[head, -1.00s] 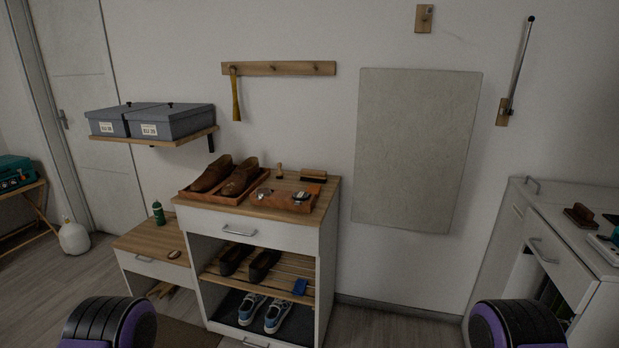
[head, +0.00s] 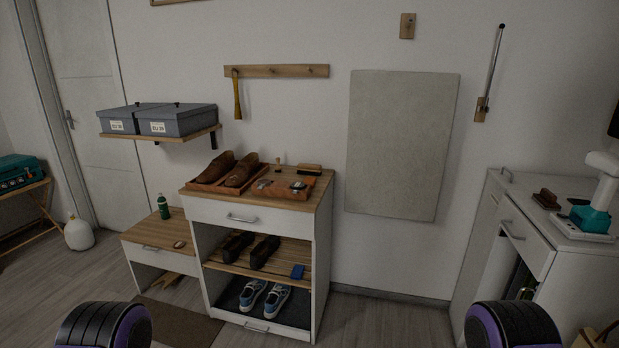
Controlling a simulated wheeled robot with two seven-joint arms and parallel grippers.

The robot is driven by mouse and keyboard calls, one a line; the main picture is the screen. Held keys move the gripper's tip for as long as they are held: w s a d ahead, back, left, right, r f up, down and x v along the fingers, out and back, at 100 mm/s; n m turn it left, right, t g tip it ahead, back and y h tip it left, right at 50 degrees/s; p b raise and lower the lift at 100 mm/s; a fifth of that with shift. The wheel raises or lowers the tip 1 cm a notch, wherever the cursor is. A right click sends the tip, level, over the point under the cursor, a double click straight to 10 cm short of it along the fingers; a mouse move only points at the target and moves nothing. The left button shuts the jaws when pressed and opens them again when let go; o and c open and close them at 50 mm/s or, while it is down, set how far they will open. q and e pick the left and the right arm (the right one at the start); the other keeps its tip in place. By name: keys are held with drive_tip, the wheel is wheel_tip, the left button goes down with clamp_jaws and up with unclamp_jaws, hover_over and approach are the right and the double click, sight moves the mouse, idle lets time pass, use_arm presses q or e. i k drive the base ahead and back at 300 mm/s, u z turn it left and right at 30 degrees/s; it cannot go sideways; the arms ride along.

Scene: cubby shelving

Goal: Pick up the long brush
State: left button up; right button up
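A long, narrow brush with a light wooden back and dark bristles (head: 310,167) lies at the back right of the shoe cabinet's top (head: 318,187). A small upright wooden-handled item (head: 278,167) stands to its left. Another brown brush-like item (head: 546,198) sits on the white counter at right. Only dark, purple-trimmed parts of my two arms show at the bottom corners. Neither gripper is in view, and nothing of mine is near the brush.
A wall shelf (head: 160,134) with grey boxes is at upper left. Floor between cabinet and white counter (head: 543,250) is clear.

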sight(307, 169)
drive_tip(key=z, duration=0.55)
drive_tip(key=i, duration=1.2)
drive_tip(key=u, duration=0.3)
